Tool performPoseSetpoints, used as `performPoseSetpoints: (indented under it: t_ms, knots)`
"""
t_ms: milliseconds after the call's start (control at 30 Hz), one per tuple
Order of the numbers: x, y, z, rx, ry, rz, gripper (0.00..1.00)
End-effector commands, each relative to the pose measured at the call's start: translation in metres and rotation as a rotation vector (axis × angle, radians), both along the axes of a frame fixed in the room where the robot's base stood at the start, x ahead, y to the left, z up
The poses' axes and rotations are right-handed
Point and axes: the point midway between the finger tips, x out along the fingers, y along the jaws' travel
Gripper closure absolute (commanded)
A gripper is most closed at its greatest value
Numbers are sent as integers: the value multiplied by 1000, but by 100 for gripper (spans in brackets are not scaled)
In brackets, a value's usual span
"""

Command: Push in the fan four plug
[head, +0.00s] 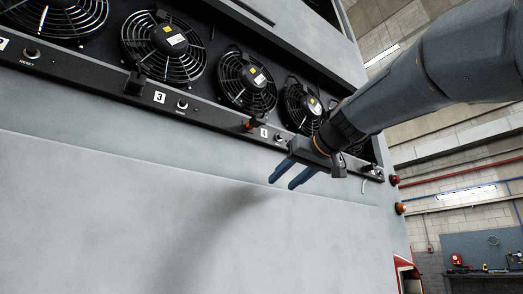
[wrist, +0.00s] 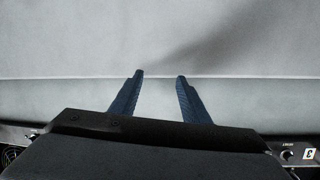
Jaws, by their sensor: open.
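In the head view, a small plug with a red-orange part (head: 250,125) sits at the black rail, just left of the label 4 (head: 264,132). Whether it is fully seated cannot be told. The fan above that label (head: 246,83) has a black wire guard. My gripper (head: 281,184) is open and empty, its two blue fingers apart, below and to the right of the plug in the picture, in front of the pale panel. The wrist view shows the open fingers (wrist: 160,75) over bare panel, with nothing between them. The red-orange plug is not seen there.
The black rail (head: 205,111) carries a black plug (head: 135,84) by label 3 (head: 159,97) and reset buttons (head: 181,105). More fans (head: 162,46) stand in the row. My arm covers part of the right end. The pale panel (head: 120,190) below is clear.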

Motion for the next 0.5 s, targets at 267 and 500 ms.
performPoseSetpoints:
  t_ms: [267,500]
  knots:
    - [-76,24,162,-1,-275,113,58]
    - [-77,36,182,-2,-310,133,58]
